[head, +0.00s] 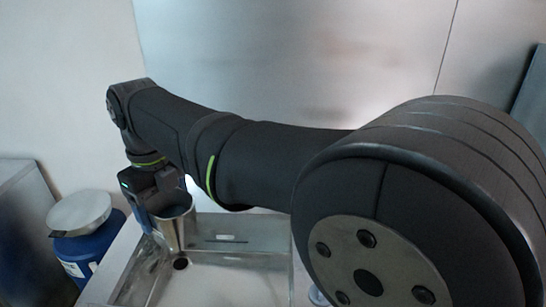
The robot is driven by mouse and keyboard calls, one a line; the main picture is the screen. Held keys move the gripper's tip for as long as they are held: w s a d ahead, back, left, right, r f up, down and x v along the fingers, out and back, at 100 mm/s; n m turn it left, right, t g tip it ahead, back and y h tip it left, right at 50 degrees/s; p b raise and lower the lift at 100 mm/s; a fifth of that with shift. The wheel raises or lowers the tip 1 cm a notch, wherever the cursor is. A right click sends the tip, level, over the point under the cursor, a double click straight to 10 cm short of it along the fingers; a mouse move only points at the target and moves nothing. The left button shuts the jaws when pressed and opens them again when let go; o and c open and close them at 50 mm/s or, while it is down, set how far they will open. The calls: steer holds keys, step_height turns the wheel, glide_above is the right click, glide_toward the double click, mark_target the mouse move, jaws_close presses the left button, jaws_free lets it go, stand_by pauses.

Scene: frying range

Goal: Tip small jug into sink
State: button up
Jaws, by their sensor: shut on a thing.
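The small jug (177,230) is a shiny metal vessel in the head view, upright or nearly so, with its open rim at the top. My gripper (150,208) is shut on the jug at its left side and holds it over the left part of the sink. The sink (268,228) is a shallow metal basin with a dark round drain (180,264) below the jug. The jug's contents cannot be made out.
A blue drum (88,250) with a metal bowl or scale pan (78,212) on top stands left of the sink. A grey metal cabinet (30,235) is at the far left. A metal wall panel (300,60) rises behind.

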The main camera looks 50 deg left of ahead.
steer(key=s+a+f+n, duration=0.2)
steer(key=s+f+n, duration=0.3)
steer(key=s+f, duration=0.55)
steer(key=w+f+n, duration=0.4)
steer(key=f, duration=0.4)
steer(key=w+d+r+g+y, duration=0.1)
steer(key=w+d+g+y, duration=0.2)
steer(key=w+g+y, duration=0.3)
steer(key=shift+r+g+y, duration=0.35)
steer(key=shift+g+y, duration=2.25)
steer(key=shift+g, duration=4.1)
steer(key=shift+w, duration=0.1)
steer(key=shift+r, duration=0.1)
